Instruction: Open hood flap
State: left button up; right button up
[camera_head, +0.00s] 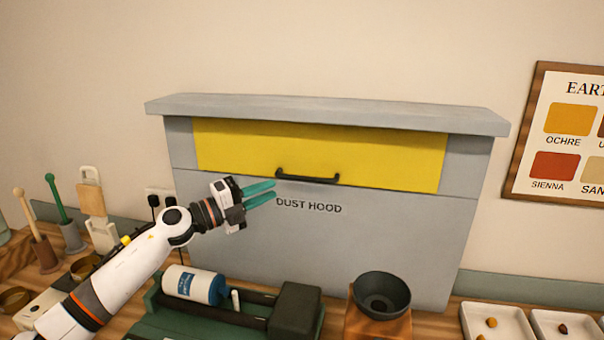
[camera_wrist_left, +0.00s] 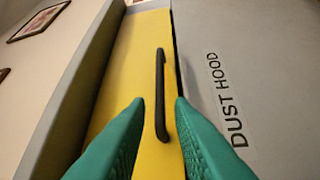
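The dust hood (camera_head: 330,240) is a grey box against the wall with a yellow flap (camera_head: 240,152) across its upper front. The flap looks shut, lying flat with the front. A black bar handle (camera_head: 308,176) sits at the flap's lower edge. My left gripper (camera_head: 274,192), with green fingers, is just left of the handle and points toward it. In the left wrist view the fingertips (camera_wrist_left: 160,102) are apart, and the handle (camera_wrist_left: 160,95) shows between them. I cannot tell whether they touch it; they are not closed on it. My right gripper is not in view.
White trays (camera_head: 497,322) with pigment lumps lie at the right. Pestles (camera_head: 56,198) stand at the left. The space before the flap is clear.

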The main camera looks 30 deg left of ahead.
aim_at(297, 179)
pick_arm(q)
jog(key=p+x, duration=0.3)
jog(key=x, duration=0.5)
jog(key=shift+w+d+r, duration=0.1)
jog(key=shift+w+r, duration=0.05)
jog(key=shift+w+d, duration=0.35)
jog(key=shift+w, duration=0.2)
jog(key=shift+c, duration=0.5)
grip_shut()
